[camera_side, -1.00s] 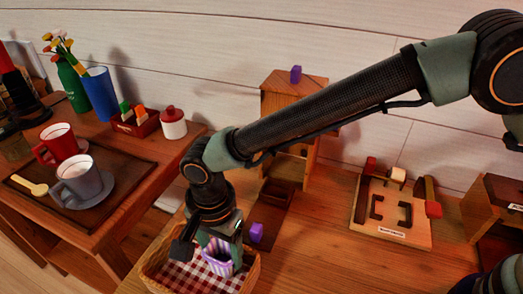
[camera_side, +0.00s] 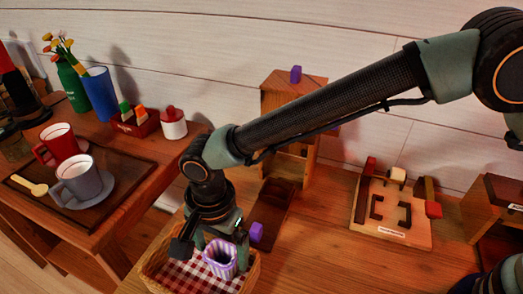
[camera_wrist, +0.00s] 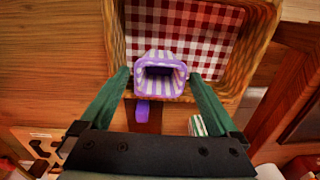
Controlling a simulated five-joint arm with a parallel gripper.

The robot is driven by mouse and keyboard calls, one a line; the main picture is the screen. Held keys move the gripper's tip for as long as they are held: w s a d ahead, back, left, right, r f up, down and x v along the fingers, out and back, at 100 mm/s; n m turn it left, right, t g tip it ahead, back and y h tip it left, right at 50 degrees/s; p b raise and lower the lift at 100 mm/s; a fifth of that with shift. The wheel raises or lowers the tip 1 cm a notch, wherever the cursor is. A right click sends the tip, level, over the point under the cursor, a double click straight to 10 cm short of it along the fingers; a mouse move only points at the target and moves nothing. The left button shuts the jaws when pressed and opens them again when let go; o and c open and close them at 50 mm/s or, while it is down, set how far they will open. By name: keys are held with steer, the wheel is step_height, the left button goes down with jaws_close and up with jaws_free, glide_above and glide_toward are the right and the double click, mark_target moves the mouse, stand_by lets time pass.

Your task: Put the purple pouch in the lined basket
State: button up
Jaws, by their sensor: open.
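The purple pouch (camera_side: 220,263), striped purple and white with an open top, stands at the right part of the lined basket (camera_side: 254,275), over its red-and-white checked lining. In the wrist view the pouch (camera_wrist: 158,84) overlaps the basket's near rim (camera_wrist: 228,97); its bottom is hidden, so I cannot tell what it rests on. My gripper (camera_side: 219,246) is open, with one finger on each side of the pouch.
A small purple block (camera_side: 256,232) is just behind the basket on the wooden surface. A small wooden cabinet (camera_side: 288,92) stands behind, with another purple block (camera_side: 296,74) on top. A tray (camera_side: 102,212) with mugs is at left. A wooden board (camera_side: 393,232) lies right, with clear surface before it.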

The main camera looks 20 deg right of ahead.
step_height(320, 180, up, 11)
steer(key=w+d+r+n+t, duration=0.1)
steer(key=w+d+r, duration=0.15)
steer(key=d, duration=0.25)
steer(key=w+d+r+n, duration=0.1)
steer(key=w+d+r, duration=0.15)
steer(key=d, duration=0.25)
steer(key=d+r+n+t+y, duration=0.1)
steer(key=d+r, duration=0.1)
steer(key=d, duration=0.4)
steer(key=d+r+n+t, duration=0.1)
steer(key=d+r, duration=0.2)
steer(key=d, duration=0.3)
steer(key=s+d+f+n+t, duration=0.1)
steer(key=s+d+n, duration=0.1)
steer(key=d, duration=0.7)
steer(key=s+d+n+t+h, duration=0.1)
steer(key=s+d+n, duration=0.2)
steer(key=s+d, duration=0.2)
steer(key=d, duration=0.3)
steer(key=shift+s+d+f+n+t, duration=0.25)
steer(key=shift+d+f+n+t, duration=0.05)
steer(key=shift+d+f, duration=0.1)
steer(key=shift+a, duration=0.1)
